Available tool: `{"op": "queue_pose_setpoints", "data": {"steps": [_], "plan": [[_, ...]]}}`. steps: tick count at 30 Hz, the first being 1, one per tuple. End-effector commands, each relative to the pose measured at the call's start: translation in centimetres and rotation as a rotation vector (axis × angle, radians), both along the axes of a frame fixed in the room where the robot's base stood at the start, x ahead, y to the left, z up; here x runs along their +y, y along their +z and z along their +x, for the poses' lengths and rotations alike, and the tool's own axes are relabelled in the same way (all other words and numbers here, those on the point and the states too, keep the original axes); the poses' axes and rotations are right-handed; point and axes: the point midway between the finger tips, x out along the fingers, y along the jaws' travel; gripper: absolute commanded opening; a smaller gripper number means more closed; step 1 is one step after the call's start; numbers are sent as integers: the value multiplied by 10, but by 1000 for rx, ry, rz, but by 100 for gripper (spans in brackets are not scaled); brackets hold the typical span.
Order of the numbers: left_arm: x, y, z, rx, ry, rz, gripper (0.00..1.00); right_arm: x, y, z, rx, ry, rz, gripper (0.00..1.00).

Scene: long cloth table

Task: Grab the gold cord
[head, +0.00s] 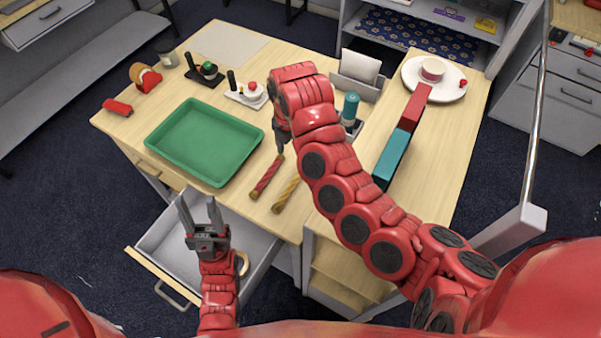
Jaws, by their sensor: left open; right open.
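The gold cord (286,195) lies on the light wood table near its front edge, as a short twisted stick shape. A red cord (266,178) with gold-coloured ends lies just left of it. My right gripper (281,149) points down over the table at the far end of the red cord, beyond the gold cord's far end; my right arm hides part of this area. Its jaws are small here, open, with nothing seen held. My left gripper (202,208) is open and empty, fingers pointing up the picture, above the open drawer and away from both cords.
A green tray (208,177) lies left of the cords. An open drawer (165,250) juts from the table front, with a tape roll (242,262) by my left arm. Red and teal blocks (391,160) and a white plate (457,88) are right of my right arm.

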Motion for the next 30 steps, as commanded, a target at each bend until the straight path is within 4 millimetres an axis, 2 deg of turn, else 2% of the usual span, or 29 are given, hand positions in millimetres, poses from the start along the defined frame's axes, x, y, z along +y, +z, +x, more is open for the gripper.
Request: {"op": "queue_pose_setpoints", "data": {"steps": [9, 13, 14, 18, 21, 26, 30], "plan": [[0, -57, -1, 1, 0, 0, 50, 1, -58, -1, 1, 1, 1, 70], [0, -68, -1, 1, 0, 0, 50, 4, -84, -2, 1, 2, 2, 70], [0, -63, -1, 1, 0, 0, 50, 4, -83, -2, 1, 0, 3, 70], [0, -65, -1, 0, 0, 0, 50, 3, -100, -2, -1, 2, -1, 70], [0, -54, -1, 0, 0, 0, 50, 1, -112, -3, 6, 2, -2, 70], [0, -50, 0, 1, 0, 0, 50, 2, -122, -2, 0, 2, 0, 70], [0, -35, 0, 1, 0, 0, 50, 4, -136, -4, 5, 3, -4, 70]]}}
